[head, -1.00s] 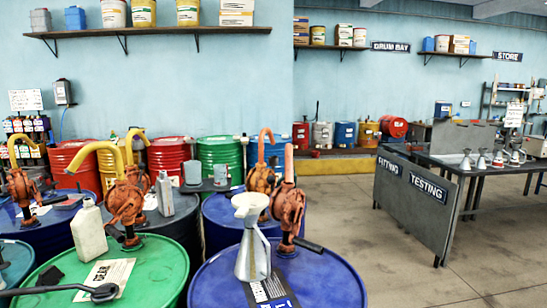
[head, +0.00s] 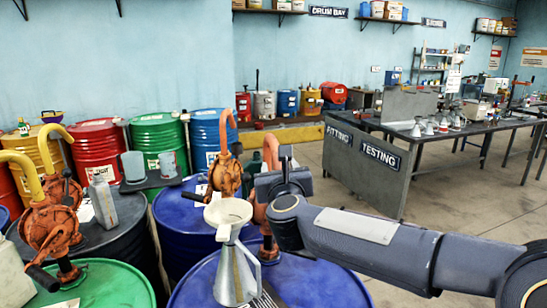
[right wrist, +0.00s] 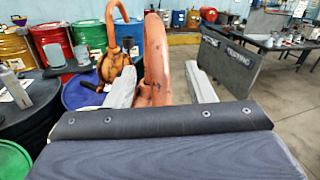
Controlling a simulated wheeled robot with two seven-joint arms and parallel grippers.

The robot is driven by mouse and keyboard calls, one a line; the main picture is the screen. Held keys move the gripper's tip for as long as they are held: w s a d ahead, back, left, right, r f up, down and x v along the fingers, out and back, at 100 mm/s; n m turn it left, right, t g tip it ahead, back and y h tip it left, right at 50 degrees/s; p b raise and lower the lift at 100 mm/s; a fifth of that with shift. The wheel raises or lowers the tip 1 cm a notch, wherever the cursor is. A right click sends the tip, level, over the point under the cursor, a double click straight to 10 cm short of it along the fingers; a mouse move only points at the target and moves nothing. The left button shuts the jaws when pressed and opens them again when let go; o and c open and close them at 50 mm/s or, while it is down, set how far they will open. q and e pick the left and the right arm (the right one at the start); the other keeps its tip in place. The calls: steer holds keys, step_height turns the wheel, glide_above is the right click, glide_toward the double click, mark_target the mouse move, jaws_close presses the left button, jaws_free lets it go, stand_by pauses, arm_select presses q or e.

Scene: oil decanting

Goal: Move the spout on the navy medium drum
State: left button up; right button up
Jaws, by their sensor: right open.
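The navy drum (head: 325,283) stands at the front with an orange pump on top, partly hidden by my right arm. Its orange spout (head: 271,152) rises beside my right gripper (head: 283,168) in the head view. In the right wrist view the spout (right wrist: 156,60) stands upright between the two fingers of my right gripper (right wrist: 162,85). The fingers are apart, and the spout is nearer the left finger. I cannot tell whether it touches that finger. My left gripper is not in view.
A silver jug (head: 237,272) with a cream funnel top stands on the navy drum. Another blue drum with an orange pump (head: 225,172) is just behind. Green and dark drums with yellow-spouted pumps (head: 52,215) crowd the left. Open floor and a bench panel (head: 368,165) lie to the right.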

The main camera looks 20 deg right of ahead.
mark_target(278, 164)
steer(key=shift+p+x, duration=0.5)
steer(key=shift+x, duration=1.85)
steer(key=shift+c, duration=0.4)
jaws_close()
